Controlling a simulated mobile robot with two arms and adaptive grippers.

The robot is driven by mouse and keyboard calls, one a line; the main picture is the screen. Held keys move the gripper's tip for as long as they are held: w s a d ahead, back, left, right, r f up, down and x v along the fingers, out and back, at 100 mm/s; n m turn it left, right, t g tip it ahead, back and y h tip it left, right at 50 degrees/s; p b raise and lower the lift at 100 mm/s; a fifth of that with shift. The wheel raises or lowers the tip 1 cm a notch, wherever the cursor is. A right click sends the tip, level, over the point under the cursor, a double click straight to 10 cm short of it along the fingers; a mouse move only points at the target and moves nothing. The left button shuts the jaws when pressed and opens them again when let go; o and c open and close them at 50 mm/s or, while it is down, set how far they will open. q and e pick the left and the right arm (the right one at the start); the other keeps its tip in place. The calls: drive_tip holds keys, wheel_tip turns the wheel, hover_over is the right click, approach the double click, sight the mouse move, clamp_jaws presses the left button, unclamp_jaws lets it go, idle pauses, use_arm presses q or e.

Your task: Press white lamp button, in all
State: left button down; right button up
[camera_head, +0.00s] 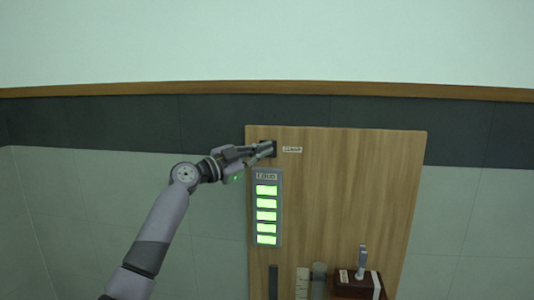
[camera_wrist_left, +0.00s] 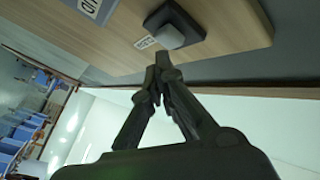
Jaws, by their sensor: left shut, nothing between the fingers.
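A pale grey-white square button (camera_wrist_left: 170,37) on a black housing (camera_wrist_left: 186,18) shows in the left wrist view, mounted on the wooden board. In the head view the dark housing (camera_head: 272,147) is at the board's upper left, beside a small white label that seems to read "CLEAR" (camera_head: 292,150). My left gripper (camera_head: 264,152) is shut and empty, its fingertips right by the housing. In the left wrist view the closed fingertips (camera_wrist_left: 161,64) sit just below the button; I cannot tell whether they touch it. My right gripper is in neither view.
The wooden board (camera_head: 345,190) carries a grey panel (camera_head: 279,210) with several lit green bars just below my gripper. A dark red box (camera_head: 350,288) with a metal lever (camera_head: 362,262) is at the lower right.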

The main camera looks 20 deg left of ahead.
use_arm(q)
drive_tip(key=shift+w+a+b, duration=0.2)
drive_tip(key=shift+w+b, duration=0.2)
drive_tip(key=shift+w, duration=0.3)
idle(0.6)
drive_tip(key=shift+s+f, duration=0.1)
drive_tip(key=shift+s, duration=0.05)
idle(0.3)
drive_tip(key=shift+s+d+b, duration=0.25)
drive_tip(key=shift+s+b, duration=0.2)
drive_tip(key=shift+s, duration=0.3)
drive_tip(key=shift+s, duration=0.1)
drive_tip(key=shift+s+d+b, duration=0.25)
drive_tip(key=shift+s+b, duration=0.05)
drive_tip(key=shift+s, duration=0.45)
drive_tip(key=shift+s+d+b, duration=0.2)
drive_tip(key=shift+s+b, duration=0.05)
drive_tip(key=shift+s, duration=0.55)
drive_tip(key=shift+s+d+b, duration=0.25)
drive_tip(key=shift+s+b, duration=0.05)
drive_tip(key=shift+s, duration=0.45)
